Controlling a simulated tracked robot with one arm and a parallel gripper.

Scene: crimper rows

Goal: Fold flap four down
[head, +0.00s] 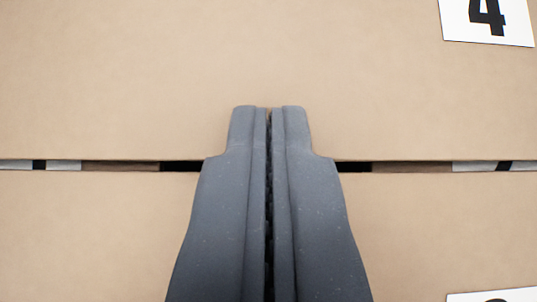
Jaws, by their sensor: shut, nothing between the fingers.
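Flap four (150,75) is a tan cardboard panel filling the upper part of the head view. A white label (486,20) with a black "4" sits at its upper right. My gripper (269,110) is shut with nothing between its fingers. Its fingertips overlap the lower part of flap four in the picture; I cannot tell whether they touch it. The gripper hides the middle of the flap's lower edge.
A second tan panel (100,235) fills the lower part of the view, with a partly cut-off white label (495,295) at its lower right. A narrow gap (120,166) between the panels shows dark, brown and grey parts below.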

